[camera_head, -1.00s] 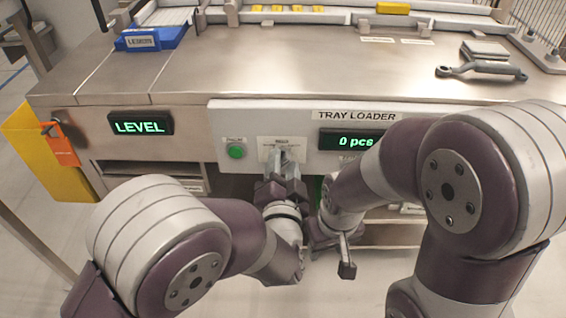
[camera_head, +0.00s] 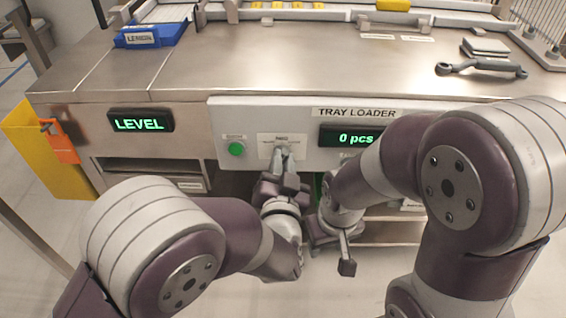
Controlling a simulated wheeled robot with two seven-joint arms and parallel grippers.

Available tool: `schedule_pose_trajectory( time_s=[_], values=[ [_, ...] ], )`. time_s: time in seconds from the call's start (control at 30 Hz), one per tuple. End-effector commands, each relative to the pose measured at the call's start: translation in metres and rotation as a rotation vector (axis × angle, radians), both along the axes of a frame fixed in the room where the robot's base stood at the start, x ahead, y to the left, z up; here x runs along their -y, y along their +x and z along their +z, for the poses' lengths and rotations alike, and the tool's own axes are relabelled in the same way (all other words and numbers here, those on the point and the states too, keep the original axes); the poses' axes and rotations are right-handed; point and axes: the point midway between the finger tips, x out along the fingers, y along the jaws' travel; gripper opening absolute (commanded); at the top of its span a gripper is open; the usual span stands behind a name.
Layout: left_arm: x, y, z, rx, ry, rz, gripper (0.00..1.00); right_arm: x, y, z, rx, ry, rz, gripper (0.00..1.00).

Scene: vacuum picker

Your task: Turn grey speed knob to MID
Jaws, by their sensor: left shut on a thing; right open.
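The front panel of the tray loader carries a light label plate (camera_head: 268,141) whose small print I cannot read. My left gripper (camera_head: 283,157) reaches up to the lower part of this plate and is shut on the grey speed knob there. The fingers hide nearly all of the knob, so I cannot tell where it points. My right gripper (camera_head: 345,255) is lower and to the right, away from the panel, and is open with nothing visible in it.
A green button (camera_head: 236,149) sits left of the plate. The TRAY LOADER display (camera_head: 352,138) reads 0 pcs, partly behind my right arm. A LEVEL display (camera_head: 140,121) is further left. A grey handle-like tool (camera_head: 482,68) lies on the steel top.

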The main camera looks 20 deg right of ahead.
Motion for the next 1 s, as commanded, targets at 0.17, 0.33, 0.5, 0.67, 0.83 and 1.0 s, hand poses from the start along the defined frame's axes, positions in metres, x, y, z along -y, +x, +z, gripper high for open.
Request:
schedule_pose_trajectory(
  time_s=[0.17, 0.33, 0.5, 0.67, 0.83, 1.0],
  values=[
    [-0.0007, 0.0002, -0.0008, -0.039, -0.135, 0.0, 0.0, 0.0, 0.0, -0.0035, 0.0, 0.0, 0.0, 0.49],
    [-0.0012, 0.0003, -0.0009, -0.071, -0.247, 0.0, 0.0, 0.0, 0.0, -0.0064, 0.0, 0.0, 0.0, 0.49],
    [-0.0016, 0.0006, -0.0002, -0.093, -0.328, -0.001, 0.0, 0.0, 0.0, -0.0088, 0.0, 0.0, 0.0, 0.49],
    [-0.0019, 0.0006, 0.0, -0.108, -0.376, 0.0, 0.0, 0.0, 0.0, -0.01, 0.0, 0.0, 0.0, 0.49],
    [-0.002, 0.0006, -0.0001, -0.114, -0.398, 0.0, 0.0, 0.0, 0.0, -0.0104, 0.0, 0.0, 0.0, 0.49],
    [-0.0021, 0.0006, 0.0, -0.116, -0.401, 0.0, 0.0, 0.0, 0.0, -0.0104, 0.0, 0.0, 0.0, 0.49]
  ],
)
